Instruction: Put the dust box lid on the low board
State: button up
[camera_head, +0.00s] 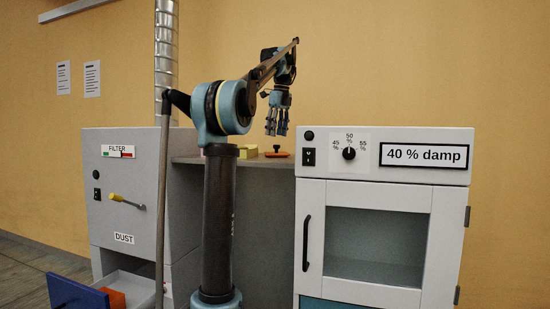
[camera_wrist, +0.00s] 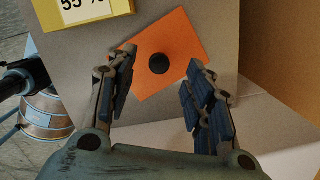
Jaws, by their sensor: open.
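The dust box lid (camera_wrist: 188,35) is a flat orange square with a round black knob. It lies on a grey-brown board (camera_head: 200,160) between the two cabinets, and the head view shows it as a thin orange slab (camera_head: 284,155). My gripper (camera_head: 277,128) points down over the lid, apart from it in the head view. In the wrist view my open fingers (camera_wrist: 160,80) stand either side of the knob's line, with nothing between them gripped. I cannot tell whether this board is the low board.
A yellow block marked 55 % (camera_wrist: 85,10) lies beside the lid. The white damp cabinet (camera_head: 385,230) stands right. The grey filter cabinet (camera_head: 120,180) stands left, with a blue panel (camera_head: 72,292) and an orange box (camera_head: 116,298) low in front.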

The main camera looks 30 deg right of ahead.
aim_at(277, 151)
jog(key=shift+f, duration=2.65)
grip_shut()
